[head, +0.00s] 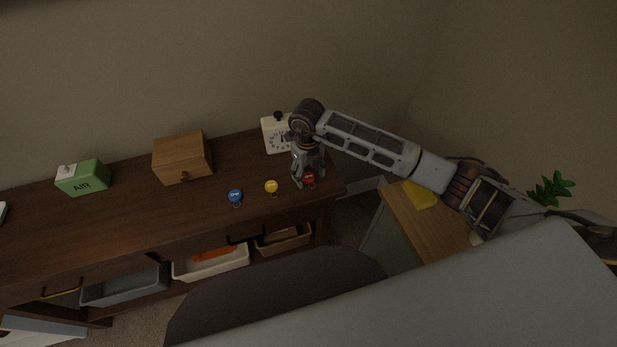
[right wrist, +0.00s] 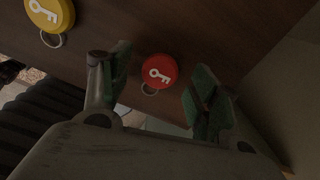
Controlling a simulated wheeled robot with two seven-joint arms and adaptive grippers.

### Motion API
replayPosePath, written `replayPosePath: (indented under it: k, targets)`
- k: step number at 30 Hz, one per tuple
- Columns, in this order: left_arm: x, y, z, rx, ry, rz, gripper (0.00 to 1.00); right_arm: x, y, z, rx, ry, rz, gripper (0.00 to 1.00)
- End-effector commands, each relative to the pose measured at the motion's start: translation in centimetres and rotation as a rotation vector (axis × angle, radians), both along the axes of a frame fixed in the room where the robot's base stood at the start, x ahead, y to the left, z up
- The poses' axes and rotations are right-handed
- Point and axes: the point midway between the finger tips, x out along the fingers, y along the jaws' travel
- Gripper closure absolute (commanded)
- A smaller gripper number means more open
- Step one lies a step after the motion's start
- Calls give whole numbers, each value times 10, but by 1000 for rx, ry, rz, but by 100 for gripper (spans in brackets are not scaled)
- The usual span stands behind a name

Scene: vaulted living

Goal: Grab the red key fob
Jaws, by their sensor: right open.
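The red key fob (head: 308,177) lies near the right end of the dark wooden table (head: 120,217). It is a round disc with a white key mark and a small ring, clear in the right wrist view (right wrist: 159,71). My right gripper (head: 309,181) is over it, pointing down. In the right wrist view its open green-padded fingers (right wrist: 163,90) stand on either side of the fob, with a gap to each; I cannot tell their exact height above the table. My left gripper is not in view.
A yellow fob (head: 271,186) and a blue fob (head: 235,196) lie left of the red one. A white timer (head: 275,135) stands close behind my gripper. A wooden box (head: 182,158) and a green AIR box (head: 84,178) stand farther left. The table's right edge is close.

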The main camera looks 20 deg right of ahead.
Motion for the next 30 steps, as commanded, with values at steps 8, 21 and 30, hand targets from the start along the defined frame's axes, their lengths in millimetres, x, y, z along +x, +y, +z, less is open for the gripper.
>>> replayPosePath:
  k: [8,21,30]
  targets:
    - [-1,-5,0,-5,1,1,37,0,0,-7,0,-1,0,38]
    - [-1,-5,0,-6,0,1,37,0,0,-6,0,-1,1,55]
    - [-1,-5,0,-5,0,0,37,0,0,-6,0,-1,0,81]
